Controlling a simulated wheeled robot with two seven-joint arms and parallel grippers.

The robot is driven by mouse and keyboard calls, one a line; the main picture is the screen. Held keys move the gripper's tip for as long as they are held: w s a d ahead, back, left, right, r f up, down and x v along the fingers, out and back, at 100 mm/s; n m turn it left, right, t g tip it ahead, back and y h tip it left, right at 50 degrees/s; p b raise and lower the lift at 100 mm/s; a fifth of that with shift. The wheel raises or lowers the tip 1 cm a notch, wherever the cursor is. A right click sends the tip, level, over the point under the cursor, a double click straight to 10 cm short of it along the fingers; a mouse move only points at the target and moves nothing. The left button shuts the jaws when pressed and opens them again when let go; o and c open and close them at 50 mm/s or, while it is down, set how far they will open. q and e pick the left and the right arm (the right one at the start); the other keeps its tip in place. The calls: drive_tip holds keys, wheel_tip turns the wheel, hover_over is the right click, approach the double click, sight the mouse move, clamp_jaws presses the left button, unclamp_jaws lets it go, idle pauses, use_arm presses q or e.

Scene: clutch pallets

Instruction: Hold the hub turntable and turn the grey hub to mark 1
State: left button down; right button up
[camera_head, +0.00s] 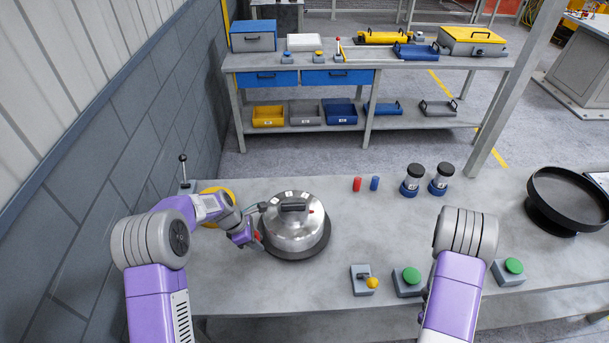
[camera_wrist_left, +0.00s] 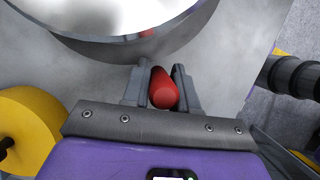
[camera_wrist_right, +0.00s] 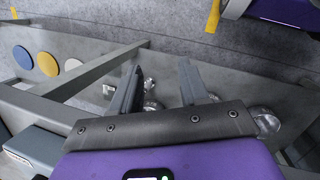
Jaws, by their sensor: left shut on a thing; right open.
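The grey hub (camera_head: 293,228) is a shiny metal dome with a dark handle on top, a small red spot and small pale labels; I cannot read a mark. It sits on the dark round base of the turntable (camera_head: 312,251), left of the table's middle. My left gripper (camera_head: 257,238) is at the left side of the turntable, shut on a red grip (camera_wrist_left: 163,92). The hub's metal edge (camera_wrist_left: 120,42) shows above it in the left wrist view. My right gripper (camera_wrist_right: 158,75) is open and empty; in the head view my own arm mostly hides it.
A lever box with a yellow knob (camera_head: 372,283) and green buttons (camera_head: 411,275) line the front edge. Red (camera_head: 357,184) and blue (camera_head: 375,183) cylinders and two jars (camera_head: 411,180) stand behind. A black round tray (camera_head: 566,226) is at right. The middle is clear.

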drive_tip(key=w+d+r+t+h, duration=0.1)
drive_tip(key=w+d+r+h, duration=0.2)
drive_tip(key=d, duration=0.4)
drive_tip(key=w+d+r+h, duration=0.1)
drive_tip(key=w+d+r, duration=0.1)
drive_tip(key=d+r, duration=0.35)
drive_tip(key=w+d+r+t+h, duration=0.2)
drive_tip(key=w+d+r+h, duration=0.1)
drive_tip(key=d+r, duration=0.75)
drive_tip(key=w+d+r+t+h, duration=0.1)
drive_tip(key=w+d+r+h, duration=0.1)
drive_tip(key=d+r, duration=0.8)
drive_tip(key=w+a+r+m+t+h, duration=0.15)
drive_tip(key=w+a+r+m, duration=0.35)
drive_tip(key=w+r, duration=0.6)
drive_tip(key=w+a+f+m+y, duration=0.2)
drive_tip(key=w+a+m, duration=0.3)
drive_tip(key=w+a, duration=0.5)
drive_tip(key=w+a+f+m+y, duration=0.25)
drive_tip(key=w+a+m, duration=0.3)
drive_tip(key=a, duration=0.75)
drive_tip(key=m+g+y, duration=0.4)
drive_tip(key=m+y, duration=0.2)
drive_tip(key=y, duration=0.6)
approach(294, 204)
drive_tip(key=x, duration=0.9)
